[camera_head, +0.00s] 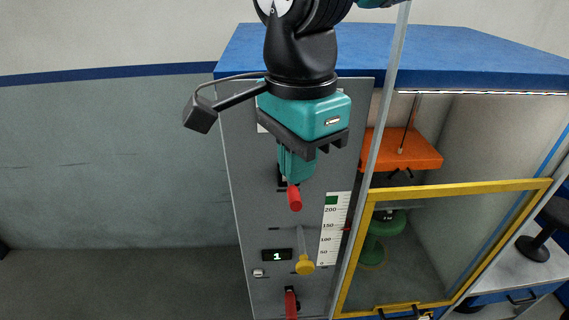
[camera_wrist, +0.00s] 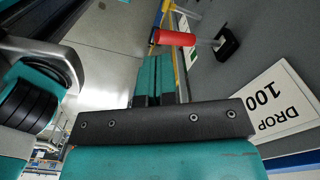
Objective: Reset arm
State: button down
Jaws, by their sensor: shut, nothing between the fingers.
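My gripper (camera_head: 294,178) hangs in front of the grey control panel (camera_head: 252,185), its teal fingers pointing down. In the wrist view the two fingers (camera_wrist: 154,78) lie side by side, shut with nothing between them. A red-handled lever (camera_head: 294,198) shows just below the fingertips in the head view. In the wrist view its red grip (camera_wrist: 174,38) is just beyond the fingertips, on a rod from a black base (camera_wrist: 228,43). Whether the fingers touch it is unclear. The gripper hides part of the upper panel.
Below are a yellow-knobbed lever (camera_head: 304,266), a display reading 1 (camera_head: 277,255) and a second red handle (camera_head: 291,304). A scale (camera_head: 333,230) is beside them. To the right, a yellow-framed door (camera_head: 455,190) fronts a chamber with an orange block (camera_head: 412,150) and green stool (camera_head: 384,226).

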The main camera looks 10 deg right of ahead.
jog(key=shift+f, duration=0.1)
jog(key=s+d+f+n+y+b, duration=0.2)
jog(key=s+d+f+n+b, duration=0.2)
jog(key=f+n, duration=0.3)
jog(key=s+d+f+n+y+b, duration=0.2)
jog(key=s+d+f+n+b, duration=0.2)
jog(key=n, duration=0.8)
jog(key=shift+s+d+f+n+b, duration=0.15)
jog(key=shift+d+f+n+b, duration=0.15)
jog(key=shift+d+f+b, duration=0.9)
jog(key=shift+a+f, duration=0.25)
jog(key=shift+f, duration=0.1)
